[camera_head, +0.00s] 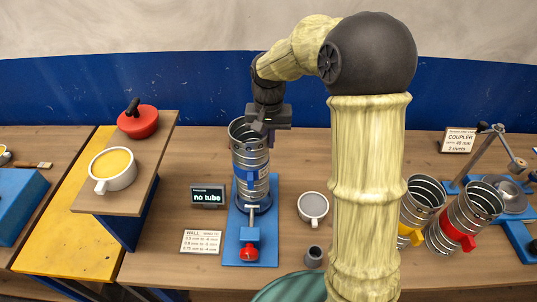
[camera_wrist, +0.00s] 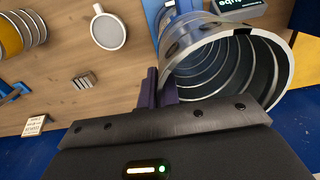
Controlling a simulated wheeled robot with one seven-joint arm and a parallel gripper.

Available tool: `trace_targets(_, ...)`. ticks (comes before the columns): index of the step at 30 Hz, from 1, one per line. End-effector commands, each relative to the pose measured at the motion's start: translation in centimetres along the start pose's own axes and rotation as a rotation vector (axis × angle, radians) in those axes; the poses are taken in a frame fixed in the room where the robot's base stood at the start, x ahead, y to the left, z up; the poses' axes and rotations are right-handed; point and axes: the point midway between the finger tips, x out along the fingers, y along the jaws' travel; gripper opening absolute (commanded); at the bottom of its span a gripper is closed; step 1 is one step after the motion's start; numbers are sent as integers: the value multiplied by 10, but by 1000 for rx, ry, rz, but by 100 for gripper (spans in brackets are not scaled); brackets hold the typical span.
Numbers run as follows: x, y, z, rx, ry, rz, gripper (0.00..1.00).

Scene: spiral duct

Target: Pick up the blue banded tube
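The blue banded tube (camera_head: 249,160) is a ribbed metal spiral duct with a blue band and an open top. It stands upright over a dark ring on a blue stand (camera_head: 262,245). My gripper (camera_head: 270,138) points down at the right part of the tube's rim. In the wrist view the tube's open mouth (camera_wrist: 225,62) fills the upper right. My gripper's two dark fingers (camera_wrist: 160,90) are close together at the left edge of the rim. I cannot tell whether the tube wall is pinched between them.
A small screen (camera_head: 208,196) reads "no tube". A yellow banded tube (camera_head: 421,203) and a red banded tube (camera_head: 469,212) are at the right. A raised wooden shelf (camera_head: 148,165) holds a mug and a red pot.

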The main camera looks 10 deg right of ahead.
Motion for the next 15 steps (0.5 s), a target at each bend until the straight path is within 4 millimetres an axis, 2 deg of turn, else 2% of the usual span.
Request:
trace_targets(3, -16, 0, -1, 0, 4, -2, 0)
trace_targets(6, -22, 0, 0, 0, 1, -1, 0)
trace_targets(15, -24, 0, 0, 0, 0, -1, 0)
